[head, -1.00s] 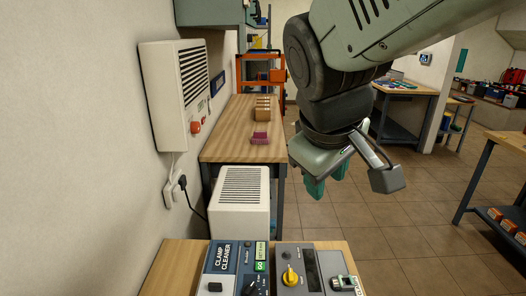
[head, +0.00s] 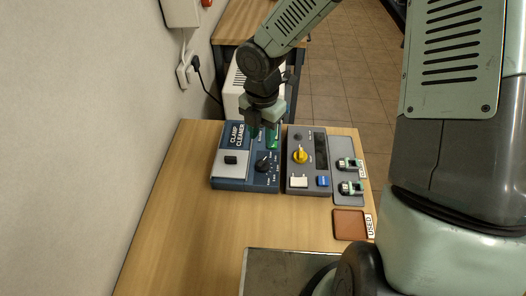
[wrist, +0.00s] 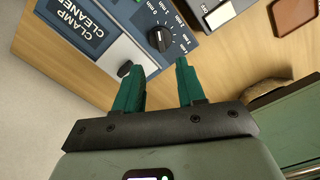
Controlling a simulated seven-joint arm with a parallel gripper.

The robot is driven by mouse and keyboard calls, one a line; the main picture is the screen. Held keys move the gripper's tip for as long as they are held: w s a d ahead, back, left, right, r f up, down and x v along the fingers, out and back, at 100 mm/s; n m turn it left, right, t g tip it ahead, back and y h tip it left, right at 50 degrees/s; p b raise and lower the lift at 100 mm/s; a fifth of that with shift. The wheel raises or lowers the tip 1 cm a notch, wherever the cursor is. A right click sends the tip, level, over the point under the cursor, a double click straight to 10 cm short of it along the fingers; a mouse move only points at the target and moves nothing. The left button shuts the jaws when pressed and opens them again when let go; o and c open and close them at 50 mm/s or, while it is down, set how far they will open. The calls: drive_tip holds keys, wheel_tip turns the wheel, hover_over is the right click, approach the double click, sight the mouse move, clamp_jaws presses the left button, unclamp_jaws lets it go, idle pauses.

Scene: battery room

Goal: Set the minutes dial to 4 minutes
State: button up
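The minutes dial (head: 265,162) is a black round knob on the blue clamp cleaner (head: 229,183), at the front right of its panel. In the wrist view the dial (wrist: 160,39) shows with minute marks around one side; I cannot surely tell which mark it points at. My gripper (head: 264,135) is above the back of the clamp cleaner, behind the dial in the head view. In the wrist view its green fingers (wrist: 156,75) are apart with nothing between them. The dial appears beyond the fingertips, not between them.
A grey unit (head: 311,172) with a yellow knob (head: 300,156) stands right of the cleaner. Clamps lie on a grey tray (head: 344,146). A brown pad (head: 349,225) and a metal plate (head: 265,268) are nearer. The bench's left side (head: 178,215) is clear.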

sight(263, 161)
wheel_tip(263, 161, down, 10)
drive_tip(key=shift+r, duration=0.1)
idle(0.4)
clamp_jaws()
